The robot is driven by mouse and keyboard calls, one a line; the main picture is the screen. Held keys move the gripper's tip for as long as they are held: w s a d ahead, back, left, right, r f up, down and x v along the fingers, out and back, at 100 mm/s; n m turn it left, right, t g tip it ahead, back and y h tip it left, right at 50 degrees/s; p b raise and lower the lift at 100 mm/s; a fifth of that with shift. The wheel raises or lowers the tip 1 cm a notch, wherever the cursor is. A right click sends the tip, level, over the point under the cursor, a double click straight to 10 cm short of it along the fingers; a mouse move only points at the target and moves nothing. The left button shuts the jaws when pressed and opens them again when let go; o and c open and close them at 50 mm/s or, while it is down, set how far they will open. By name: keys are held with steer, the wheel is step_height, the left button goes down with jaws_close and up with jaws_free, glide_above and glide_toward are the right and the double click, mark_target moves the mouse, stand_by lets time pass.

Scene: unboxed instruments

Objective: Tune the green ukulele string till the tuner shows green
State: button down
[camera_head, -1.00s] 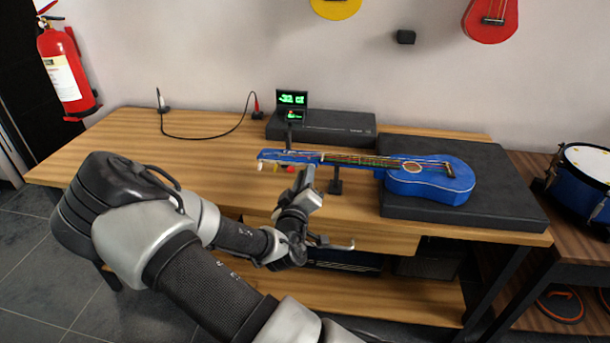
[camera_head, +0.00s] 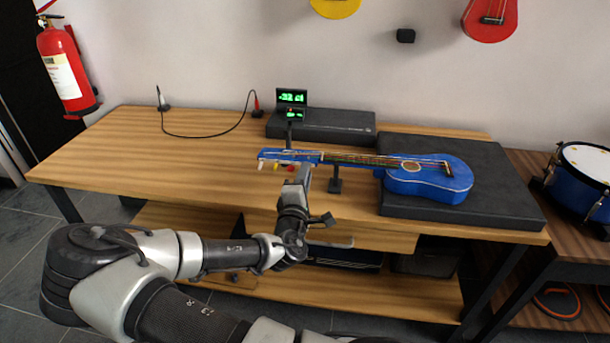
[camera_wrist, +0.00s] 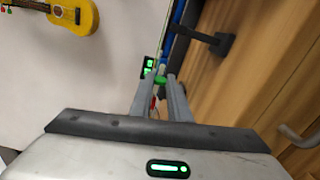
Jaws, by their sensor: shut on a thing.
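The blue ukulele (camera_head: 430,178) lies with its body on a black pad, its neck pointing left. Its headstock (camera_head: 290,155) has white (camera_head: 262,166), yellow (camera_head: 276,167) and red (camera_head: 291,168) pegs on the near side. My gripper (camera_head: 303,174) is at the headstock from the front. In the wrist view, my gripper (camera_wrist: 161,88) is shut on the green tuning peg (camera_wrist: 160,80), which shows between the fingertips. The head view hides that peg. The tuner (camera_head: 292,97) stands above the headstock; its dark screen shows green characters, seemingly "-32" and more. The screen also shows in the wrist view (camera_wrist: 149,66).
A black stand (camera_head: 335,182) supports the neck, right beside my gripper. A flat black box (camera_head: 340,125) sits behind, and a cable (camera_head: 205,136) lies at the back left. The left tabletop (camera_head: 130,160) is clear. A drawer handle (camera_head: 330,243) sticks out below.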

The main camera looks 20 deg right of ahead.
steer(key=shift+n, duration=0.9)
steer(key=c, duration=1.9)
jaws_free()
steer(key=shift+c, duration=0.2)
steer(key=p+v, duration=0.4)
steer(key=v, duration=1.3)
steer(key=shift+s, duration=0.2)
